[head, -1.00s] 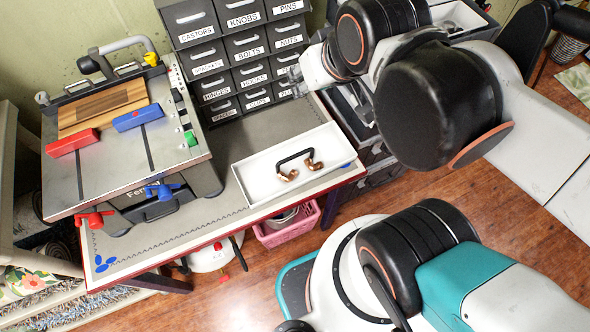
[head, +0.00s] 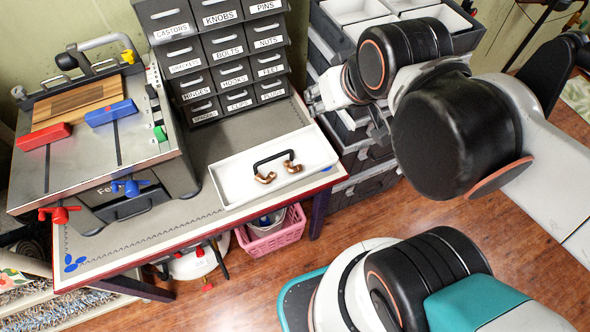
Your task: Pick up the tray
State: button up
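A shallow white rectangular tray (head: 225,183) lies flat on the grey workbench, near its right front edge in the head view. It holds a black curved handle (head: 273,158) and copper-coloured elbow fittings (head: 266,178). My gripper (head: 314,98) is above and to the right of the tray, close to the bench's right end and apart from the tray. It is partly covered by my arm and small in view, so whether its fingers are open or shut is unclear.
A labelled drawer cabinet (head: 227,57) stands behind the tray. A tool table with a wooden board (head: 78,102) stands to its left. More white bins (head: 352,10) sit in a dark rack at upper right. A pink basket (head: 272,238) is under the bench.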

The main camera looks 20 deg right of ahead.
aim_at(234, 176)
jog(key=k+l+z, duration=0.2)
jog(key=k+l, duration=0.15)
jog(key=l, duration=0.3)
jog(key=k+l+z, duration=0.1)
jog(key=l, duration=0.2)
jog(key=k, duration=0.05)
